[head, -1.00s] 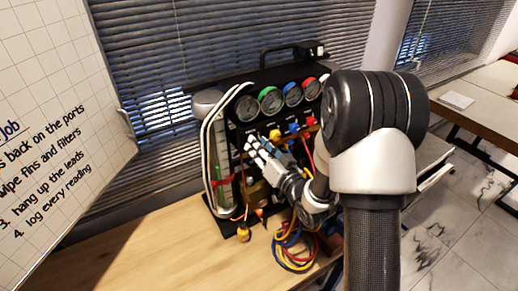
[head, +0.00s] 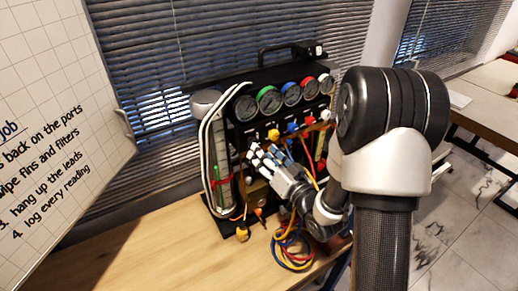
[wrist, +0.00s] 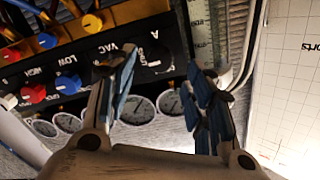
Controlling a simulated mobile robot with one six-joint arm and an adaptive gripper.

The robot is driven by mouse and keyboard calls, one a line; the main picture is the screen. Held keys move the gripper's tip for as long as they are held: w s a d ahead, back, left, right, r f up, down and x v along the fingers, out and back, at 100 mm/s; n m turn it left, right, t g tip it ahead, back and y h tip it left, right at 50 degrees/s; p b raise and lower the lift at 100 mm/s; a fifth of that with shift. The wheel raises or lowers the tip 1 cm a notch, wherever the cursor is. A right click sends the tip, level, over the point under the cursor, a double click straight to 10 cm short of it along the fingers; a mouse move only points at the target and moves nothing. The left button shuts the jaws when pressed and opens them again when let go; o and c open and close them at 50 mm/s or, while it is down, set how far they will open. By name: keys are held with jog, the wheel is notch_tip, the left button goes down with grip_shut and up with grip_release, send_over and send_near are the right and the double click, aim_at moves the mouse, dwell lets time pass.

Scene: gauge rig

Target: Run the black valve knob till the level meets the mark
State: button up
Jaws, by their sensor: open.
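In the wrist view a black knob (wrist: 153,58) sits on the black panel beside the letters "A" and "VAC". My gripper (wrist: 165,90) is open, its blue-padded fingers apart, with the knob showing between them. I cannot tell whether a finger touches it. In the head view my gripper (head: 265,156) is in front of the panel's lower left and hides the knob. The clear level tube with a scale (head: 224,168) stands at the rig's left side, with a red band (head: 221,182) around it. The scale also shows in the wrist view (wrist: 200,30). The liquid level is too small to tell.
A row of round gauges (head: 269,99) runs above the panel. A red knob (wrist: 32,93) and a blue knob (wrist: 68,84) stand beside the black one. White hoses (head: 207,150) loop at the left. Coloured hoses (head: 290,248) lie coiled on the wooden table (head: 150,255).

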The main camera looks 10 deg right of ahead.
jog(key=shift+v, duration=1.7)
jog(key=shift+w, duration=0.15)
jog(key=s+a+f+n+g+h+b, duration=0.1)
jog(key=s+g+b, duration=0.4)
jog(key=s, duration=0.9)
jog(key=s+a+f+n+g+h+b, duration=0.1)
jog(key=s+g+h+b, duration=0.3)
jog(key=s, duration=1)
jog(key=f+g+b, duration=0.1)
jog(key=g, duration=0.2)
jog(key=shift+s+a+f+g+h+b, duration=0.2)
jog(key=shift+s+a+g+h+b, duration=0.1)
jog(key=shift+s+a+b, duration=0.1)
